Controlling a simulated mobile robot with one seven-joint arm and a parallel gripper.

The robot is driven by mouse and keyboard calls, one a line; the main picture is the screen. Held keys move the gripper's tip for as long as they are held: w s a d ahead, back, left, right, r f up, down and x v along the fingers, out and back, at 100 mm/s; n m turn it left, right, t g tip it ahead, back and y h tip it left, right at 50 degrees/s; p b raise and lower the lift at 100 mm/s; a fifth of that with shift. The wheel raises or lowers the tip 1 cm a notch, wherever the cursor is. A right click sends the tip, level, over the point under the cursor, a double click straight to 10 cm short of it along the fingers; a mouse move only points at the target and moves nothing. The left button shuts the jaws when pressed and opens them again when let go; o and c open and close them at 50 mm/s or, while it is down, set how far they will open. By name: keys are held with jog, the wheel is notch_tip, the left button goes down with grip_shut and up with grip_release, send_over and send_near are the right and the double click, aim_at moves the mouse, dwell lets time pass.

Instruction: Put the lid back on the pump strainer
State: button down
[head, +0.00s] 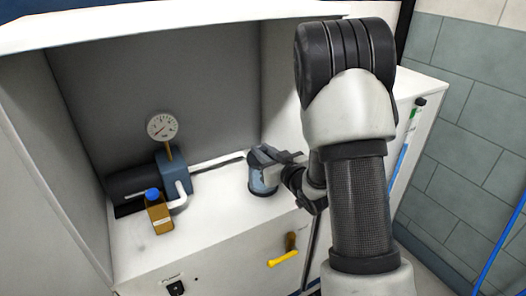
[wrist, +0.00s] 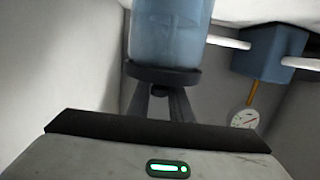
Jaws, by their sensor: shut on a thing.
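The pump strainer is a clear bluish cylinder (head: 262,182) standing on the white shelf, right of the pump (head: 173,178). In the wrist view, which shows the scene upside down, its body (wrist: 168,35) fills the top middle. The dark round lid (wrist: 163,76) lies across the strainer's top end, apparently level and touching it; I cannot tell if it is fully seated. My gripper (head: 264,156) is above the strainer. In the wrist view its fingers (wrist: 160,101) are shut on the lid's small dark knob. The fingers hide part of the lid in the head view.
A brown bottle with a blue cap (head: 158,211) stands in front of the pump. A pressure gauge (head: 162,127) rises behind it. A white pipe (head: 219,162) runs from pump to strainer. A yellow-handled valve (head: 284,256) is on the cabinet front. Cabinet walls enclose the space.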

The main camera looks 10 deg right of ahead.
jog(key=shift+f, duration=0.2)
jog(key=c, duration=1.5)
grip_release()
jog(key=shift+s, duration=0.1)
